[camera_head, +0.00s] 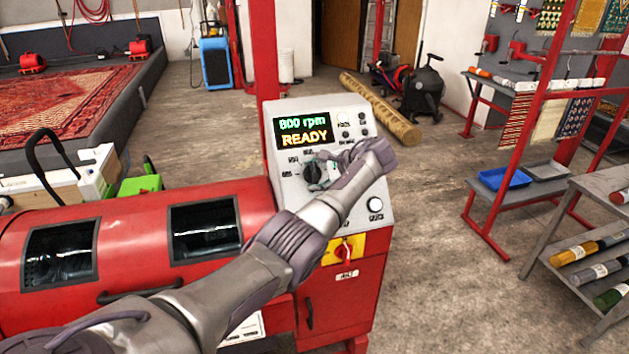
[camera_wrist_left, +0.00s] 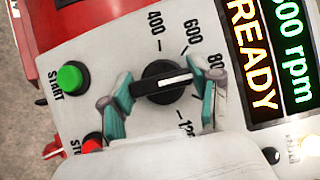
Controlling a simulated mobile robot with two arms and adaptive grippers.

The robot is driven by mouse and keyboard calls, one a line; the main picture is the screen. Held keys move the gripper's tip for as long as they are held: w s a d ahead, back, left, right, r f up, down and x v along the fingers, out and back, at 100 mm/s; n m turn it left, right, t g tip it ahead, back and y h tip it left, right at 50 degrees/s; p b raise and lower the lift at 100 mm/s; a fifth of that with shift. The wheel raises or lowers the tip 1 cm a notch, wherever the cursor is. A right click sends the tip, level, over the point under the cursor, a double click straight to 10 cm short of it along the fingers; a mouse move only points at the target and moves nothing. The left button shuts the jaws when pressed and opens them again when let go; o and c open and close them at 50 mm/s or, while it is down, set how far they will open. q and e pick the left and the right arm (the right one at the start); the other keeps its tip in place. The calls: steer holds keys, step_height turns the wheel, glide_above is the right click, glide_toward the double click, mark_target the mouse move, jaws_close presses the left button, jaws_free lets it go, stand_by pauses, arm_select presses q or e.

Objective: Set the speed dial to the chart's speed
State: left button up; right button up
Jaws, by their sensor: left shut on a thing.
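The black speed dial (camera_head: 312,177) is on the white sloping control panel (camera_head: 377,180) of the red machine. My left gripper (camera_head: 322,168) is shut on it, partly hiding it. In the left wrist view, teal fingertips grip the dial (camera_wrist_left: 165,82) from both sides. Its white pointer line points right, roughly toward the 800 mark, which a fingertip partly covers. Marks 400 and 600 are readable. The display (camera_head: 303,131) appears to read 800 rpm and READY. I cannot identify a readable speed chart. My right gripper is not in view.
A green START button (camera_wrist_left: 72,78) and a partly hidden red button (camera_wrist_left: 92,146) are beside the dial. A red knob on a yellow plate (camera_head: 344,251) is below the panel. A rolled rug (camera_head: 380,108) lies behind; a rack stands at right.

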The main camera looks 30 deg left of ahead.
arm_select(q)
steer(key=n+h+b, duration=0.1)
steer(key=n+h, duration=0.1)
steer(key=n, duration=0.2)
steer(key=shift+g, duration=0.4)
steer(key=shift+n+h, duration=0.9)
steer(key=shift+n, duration=0.9)
steer(key=o, duration=1.2)
steer(key=shift+c, duration=0.2)
steer(key=v, duration=1.2)
steer(key=shift+a, duration=0.15)
